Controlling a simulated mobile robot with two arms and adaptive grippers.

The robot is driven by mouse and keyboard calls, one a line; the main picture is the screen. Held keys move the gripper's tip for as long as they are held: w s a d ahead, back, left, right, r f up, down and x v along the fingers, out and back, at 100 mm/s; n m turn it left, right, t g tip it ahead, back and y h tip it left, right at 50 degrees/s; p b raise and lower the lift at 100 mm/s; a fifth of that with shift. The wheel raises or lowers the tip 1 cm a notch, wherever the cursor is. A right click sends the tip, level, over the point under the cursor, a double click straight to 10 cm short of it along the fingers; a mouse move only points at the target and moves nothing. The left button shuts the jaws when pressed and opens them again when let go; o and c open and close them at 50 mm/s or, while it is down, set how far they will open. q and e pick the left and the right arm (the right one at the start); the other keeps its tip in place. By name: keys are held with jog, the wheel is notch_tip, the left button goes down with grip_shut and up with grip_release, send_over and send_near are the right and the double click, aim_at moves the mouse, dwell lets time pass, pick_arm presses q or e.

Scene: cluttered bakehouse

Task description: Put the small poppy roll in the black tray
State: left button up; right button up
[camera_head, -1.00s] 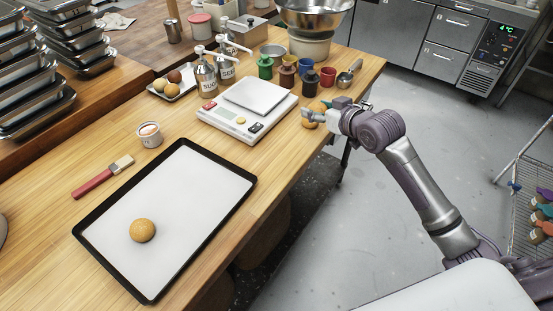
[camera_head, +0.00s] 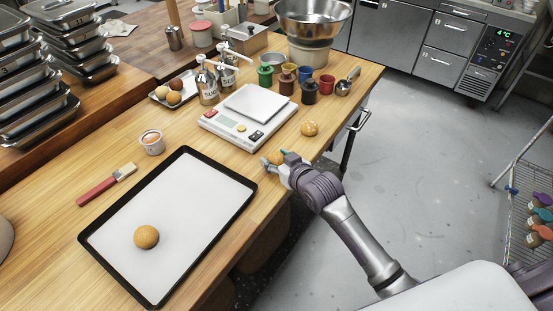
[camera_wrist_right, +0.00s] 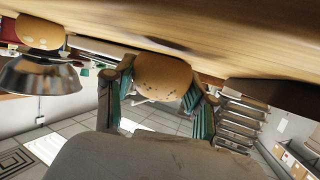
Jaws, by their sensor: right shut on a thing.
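My right gripper (camera_head: 273,163) is shut on a small round golden roll (camera_head: 278,157) at the table's front edge, just right of the black tray. In the right wrist view the roll (camera_wrist_right: 163,75) sits between the two green-padded fingers and shows a few dark specks, so it looks like the small poppy roll. The black tray (camera_head: 252,190) lies flat on the table with a pale liner. A larger round roll (camera_head: 146,237) rests in its near left part. My left gripper is not in view.
Another roll (camera_head: 310,128) lies on the table right of the white scale (camera_head: 227,130). Most of the tray's liner is clear.

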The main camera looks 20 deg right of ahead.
jog(key=shift+f, duration=0.25)
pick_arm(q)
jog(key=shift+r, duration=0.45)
pick_arm(e)
jog(key=shift+f, duration=0.15)
jog(key=shift+f, duration=0.1)
jog(key=o, duration=0.9)
jog(key=shift+c, duration=0.2)
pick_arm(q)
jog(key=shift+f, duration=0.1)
